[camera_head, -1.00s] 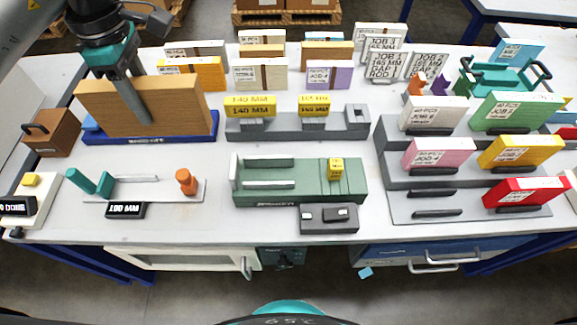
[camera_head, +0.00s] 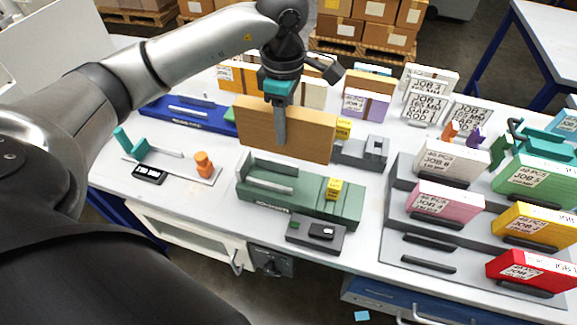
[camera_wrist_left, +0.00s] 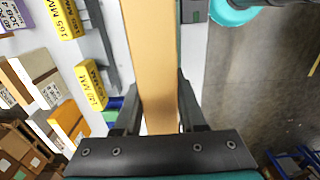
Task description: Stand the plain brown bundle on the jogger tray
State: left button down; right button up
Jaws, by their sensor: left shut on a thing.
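The plain brown bundle (camera_head: 312,134) is a wide wood-coloured slab, held upright by my left gripper (camera_head: 280,138). In the left wrist view, the gripper's fingers (camera_wrist_left: 159,112) close on both faces of the bundle (camera_wrist_left: 150,50). The bundle appears clear of that tray, but the gap is hard to judge. The green tray's label is too small to read. My right gripper is not in view.
A blue tray (camera_head: 160,110) stands empty at the back left. A grey stand (camera_head: 360,155) is partly hidden behind the bundle. A stepped grey rack (camera_head: 395,200) with coloured labelled bundles is at the right. A small dark box (camera_head: 315,234) sits in front of the green tray.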

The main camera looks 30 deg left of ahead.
aim_at(286, 153)
pick_arm(q)
notch_tip(286, 153, down, 7)
jog(key=shift+d+f, duration=0.1)
jog(key=shift+f+b, duration=0.3)
jog(key=shift+f, duration=2.05)
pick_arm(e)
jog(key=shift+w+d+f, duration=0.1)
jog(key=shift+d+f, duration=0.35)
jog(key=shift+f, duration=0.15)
pick_arm(q)
jog(key=shift+b, duration=0.3)
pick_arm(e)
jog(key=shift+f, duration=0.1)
pick_arm(q)
jog(key=c, duration=0.9)
grip_release()
jog(key=shift+f, duration=0.2)
jog(key=shift+c, duration=0.2)
jog(key=o, duration=0.5)
jog(key=shift+c, duration=0.2)
jog(key=shift+r, duration=0.1)
